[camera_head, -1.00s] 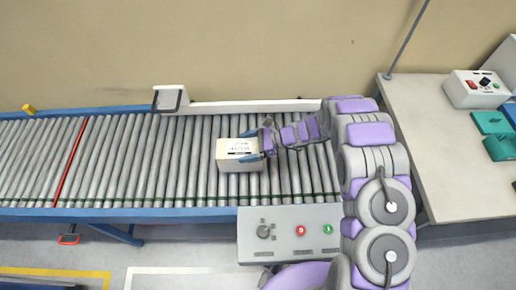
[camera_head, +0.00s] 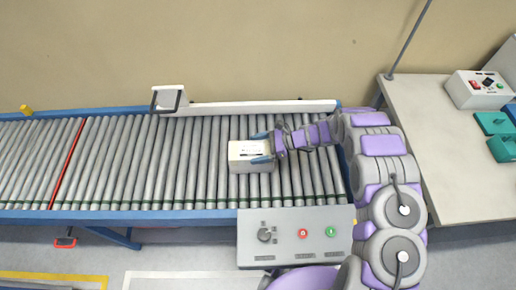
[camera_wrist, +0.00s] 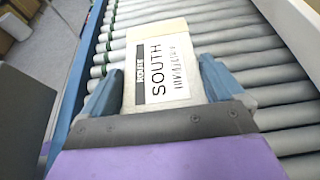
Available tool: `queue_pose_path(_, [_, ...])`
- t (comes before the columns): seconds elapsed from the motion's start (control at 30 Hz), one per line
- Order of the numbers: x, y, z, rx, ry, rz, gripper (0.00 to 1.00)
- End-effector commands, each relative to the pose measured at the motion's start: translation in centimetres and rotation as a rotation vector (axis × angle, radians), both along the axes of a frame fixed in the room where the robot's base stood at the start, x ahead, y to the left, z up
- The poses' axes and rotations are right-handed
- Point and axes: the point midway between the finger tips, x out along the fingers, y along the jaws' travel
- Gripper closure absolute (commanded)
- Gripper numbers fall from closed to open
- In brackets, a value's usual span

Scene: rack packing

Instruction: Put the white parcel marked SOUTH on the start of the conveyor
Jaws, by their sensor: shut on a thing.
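The white parcel (camera_head: 248,156) is a small box on or just above the conveyor rollers, toward the conveyor's right end. In the wrist view, the parcel (camera_wrist: 161,32) carries a label (camera_wrist: 165,68) reading SOUTH. My gripper (camera_head: 262,148) reaches in from the right with its blue fingers at either side of the parcel. In the wrist view, my gripper (camera_wrist: 160,88) holds the parcel between its two fingers. I cannot tell whether the parcel's underside touches the rollers. The conveyor (camera_head: 150,165) runs left to right with grey rollers and blue side rails.
A control box (camera_head: 295,236) with a knob and red and green buttons stands at the conveyor's front edge. A red line (camera_head: 68,163) crosses the rollers at left. A white guide with a bracket (camera_head: 169,99) is at the back. A grey table (camera_head: 425,130) stands at right.

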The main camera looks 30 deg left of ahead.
Motion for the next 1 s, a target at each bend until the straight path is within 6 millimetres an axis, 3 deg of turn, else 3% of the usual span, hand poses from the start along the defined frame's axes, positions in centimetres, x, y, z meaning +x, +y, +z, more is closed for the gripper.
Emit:
queue_pose_path(0.43, [0.4,-0.7,0.4,0.001,-0.001,-0.001,0.0])
queue_pose_path(1.0, [4.9,-8.8,4.3,0.0,-0.003,-0.001,0.0])
